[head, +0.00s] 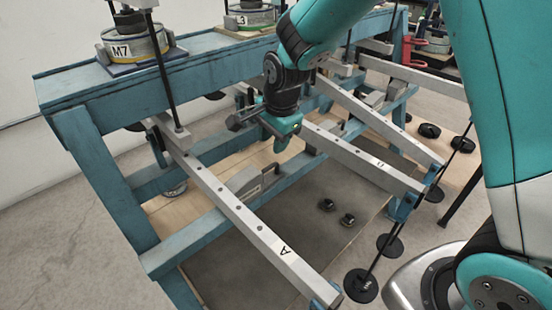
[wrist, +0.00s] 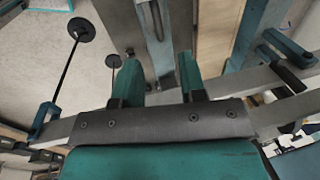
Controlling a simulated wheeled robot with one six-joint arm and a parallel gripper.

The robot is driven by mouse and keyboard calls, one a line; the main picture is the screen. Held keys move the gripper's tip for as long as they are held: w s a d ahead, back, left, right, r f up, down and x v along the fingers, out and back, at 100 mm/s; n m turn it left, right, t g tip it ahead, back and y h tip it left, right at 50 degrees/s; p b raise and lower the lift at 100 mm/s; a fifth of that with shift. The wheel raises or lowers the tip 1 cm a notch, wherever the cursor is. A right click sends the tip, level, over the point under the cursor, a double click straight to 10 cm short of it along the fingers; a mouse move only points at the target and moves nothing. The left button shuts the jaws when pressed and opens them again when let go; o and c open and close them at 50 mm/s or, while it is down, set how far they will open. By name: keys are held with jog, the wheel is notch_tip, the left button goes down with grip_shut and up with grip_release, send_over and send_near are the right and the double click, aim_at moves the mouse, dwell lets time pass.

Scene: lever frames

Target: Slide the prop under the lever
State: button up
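Lever A (head: 235,205) is a long grey bar with a row of holes, running from the blue frame down toward the front. A second lettered lever (head: 365,160) runs beside it to the right. A grey wedge-like block (head: 250,181), possibly the prop, sits low between these levers. My gripper (head: 284,145) is beside the upper part of the second lever, pointing down. In the wrist view its two teal fingers (wrist: 158,77) are apart. A grey slotted piece (wrist: 155,40) shows beyond and between the fingertips; I see no contact. I cannot tell whether it is the same block.
The blue frame (head: 200,74) carries a thick top beam with weights such as M7 (head: 133,45). Rods with black discs (head: 390,244) hang at the lever ends. Two small black knobs (head: 337,211) lie on the dark mat (head: 270,255). More levers stand at right.

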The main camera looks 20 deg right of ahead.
aim_at(254, 181)
jog(key=f, duration=0.2)
jog(key=w+f, duration=0.1)
jog(key=f, duration=0.5)
jog(key=shift+w+a+f+p, duration=0.25)
jog(key=shift+w+a+p, duration=0.05)
jog(key=shift+r, duration=0.1)
grip_shut()
